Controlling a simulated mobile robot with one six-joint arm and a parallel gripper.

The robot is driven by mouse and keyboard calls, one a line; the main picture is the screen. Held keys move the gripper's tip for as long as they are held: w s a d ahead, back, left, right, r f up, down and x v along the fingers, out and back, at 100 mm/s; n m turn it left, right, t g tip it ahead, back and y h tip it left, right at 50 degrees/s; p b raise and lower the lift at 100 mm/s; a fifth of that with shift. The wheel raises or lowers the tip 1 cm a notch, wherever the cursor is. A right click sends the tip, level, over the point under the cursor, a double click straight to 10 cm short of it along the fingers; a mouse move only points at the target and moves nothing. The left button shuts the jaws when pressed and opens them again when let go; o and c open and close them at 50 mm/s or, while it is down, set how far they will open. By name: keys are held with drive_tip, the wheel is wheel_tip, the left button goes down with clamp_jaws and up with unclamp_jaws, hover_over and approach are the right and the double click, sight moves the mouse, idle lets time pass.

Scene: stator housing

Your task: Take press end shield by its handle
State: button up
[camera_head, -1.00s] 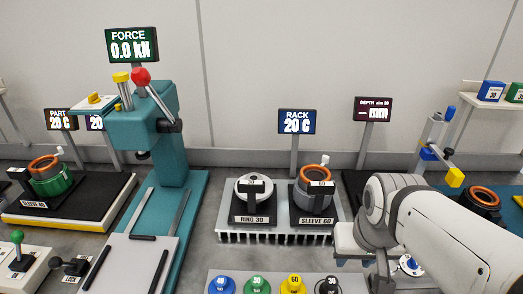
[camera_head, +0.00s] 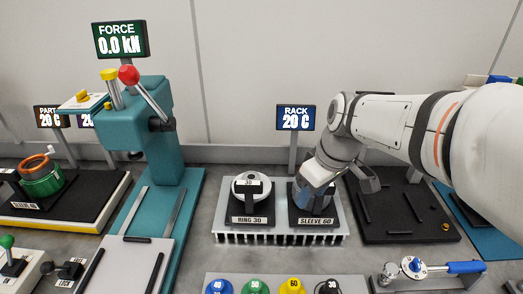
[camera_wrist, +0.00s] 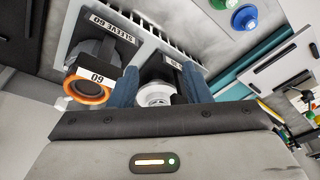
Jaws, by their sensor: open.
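No thing in view is labelled as the press end shield, and I cannot tell for sure which one it is. A pale plate with a yellow block-like handle (camera_head: 82,97) sits on a shelf beside the teal press (camera_head: 148,110). A white round part tagged 30 (camera_head: 248,183) stands on the RING 30 place of the rack. My gripper (camera_head: 312,190) is over the SLEEVE 60 place and covers much of it. In the wrist view, my blue fingers (camera_wrist: 160,88) are apart and empty, with the white round part (camera_wrist: 154,94) beyond them.
An orange-rimmed sleeve tagged 60 (camera_wrist: 90,90) stands close beside the fingers. The rack (camera_head: 280,238) has a slotted front. Coloured knobs (camera_head: 255,287) stand in front of it. A black tray (camera_head: 400,205) with low rails lies to the right, and a green sleeve (camera_head: 42,176) stands far left.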

sight(249, 182)
drive_tip(key=w+a+n, duration=0.3)
drive_tip(key=a, duration=0.1)
drive_tip(key=w+a+n+g+y, duration=0.1)
drive_tip(key=w+a+n, duration=0.2)
drive_tip(key=a, duration=0.1)
drive_tip(key=w+a+n+y, duration=0.1)
drive_tip(key=w+a+n, duration=0.2)
drive_tip(key=a, duration=0.1)
drive_tip(key=shift+a+r+g, duration=0.1)
drive_tip(key=shift+r+g, duration=0.1)
drive_tip(key=shift+g, duration=0.1)
drive_tip(key=shift+n, duration=0.4)
drive_tip(key=p+x, duration=0.1)
drive_tip(key=x, duration=0.5)
drive_tip(key=shift+s+a+f, duration=0.1)
drive_tip(key=shift+a+f, duration=0.1)
drive_tip(key=shift+f, duration=0.15)
drive_tip(key=shift+a+f+p, duration=0.2)
drive_tip(key=shift+f+p, duration=0.1)
drive_tip(key=shift+f, duration=0.25)
drive_tip(key=shift+c, duration=0.4)
clamp_jaws()
drive_tip(key=shift+r, duration=0.15)
